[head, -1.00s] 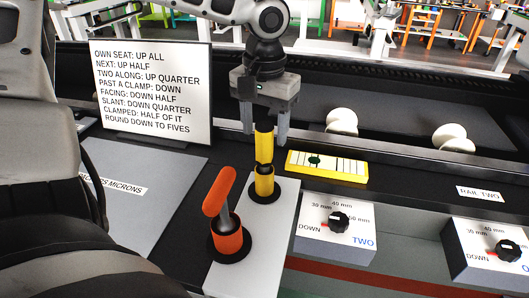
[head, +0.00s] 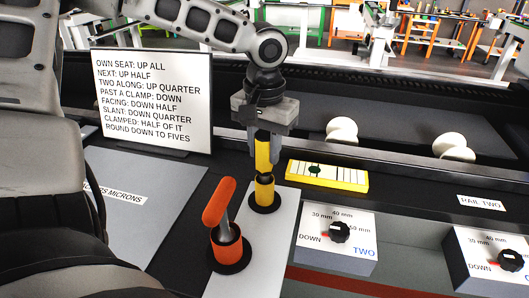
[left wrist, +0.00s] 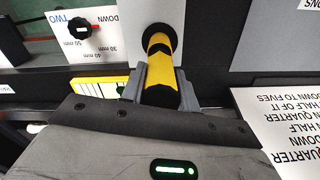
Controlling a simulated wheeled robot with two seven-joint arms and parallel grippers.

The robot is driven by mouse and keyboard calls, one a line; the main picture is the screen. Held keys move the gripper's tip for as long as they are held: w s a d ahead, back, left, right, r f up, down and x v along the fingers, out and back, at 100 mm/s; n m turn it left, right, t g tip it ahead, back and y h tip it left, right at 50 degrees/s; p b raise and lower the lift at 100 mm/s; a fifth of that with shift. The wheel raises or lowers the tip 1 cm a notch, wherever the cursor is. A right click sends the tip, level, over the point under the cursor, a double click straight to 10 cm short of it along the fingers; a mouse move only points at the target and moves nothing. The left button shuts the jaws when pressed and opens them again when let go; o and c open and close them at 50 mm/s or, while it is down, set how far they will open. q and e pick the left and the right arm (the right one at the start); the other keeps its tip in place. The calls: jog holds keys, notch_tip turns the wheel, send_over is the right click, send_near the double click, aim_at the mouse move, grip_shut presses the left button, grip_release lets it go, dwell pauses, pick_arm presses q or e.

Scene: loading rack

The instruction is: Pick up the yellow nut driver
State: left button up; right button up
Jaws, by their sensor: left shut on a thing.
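The yellow nut driver (head: 263,152) stands upright, its yellow handle with a black top between my left gripper's fingers. Its lower end is in a yellow holder (head: 264,192) with a black ring at its base, on a pale grey plate (head: 278,235). My left gripper (head: 265,140) comes down from above and is shut on the handle. In the left wrist view, the fingers (left wrist: 162,88) press on both sides of the driver (left wrist: 158,48). The tip inside the holder is hidden. My right gripper is out of view.
An orange-handled tool (head: 219,202) leans in an orange holder (head: 227,252) close by on the left. A yellow gauge strip (head: 327,175) lies to the right, with dial box TWO (head: 335,240) nearer. A sign board (head: 150,98) stands behind left.

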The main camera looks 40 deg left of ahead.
pick_arm(q)
notch_tip(320, 180, up, 18)
jog(key=p, duration=0.1)
jog(key=shift+p, duration=0.3)
jog(key=shift+o, duration=0.3)
jog(key=shift+a, duration=0.1)
jog(key=shift+c, duration=0.2)
dwell(0.8)
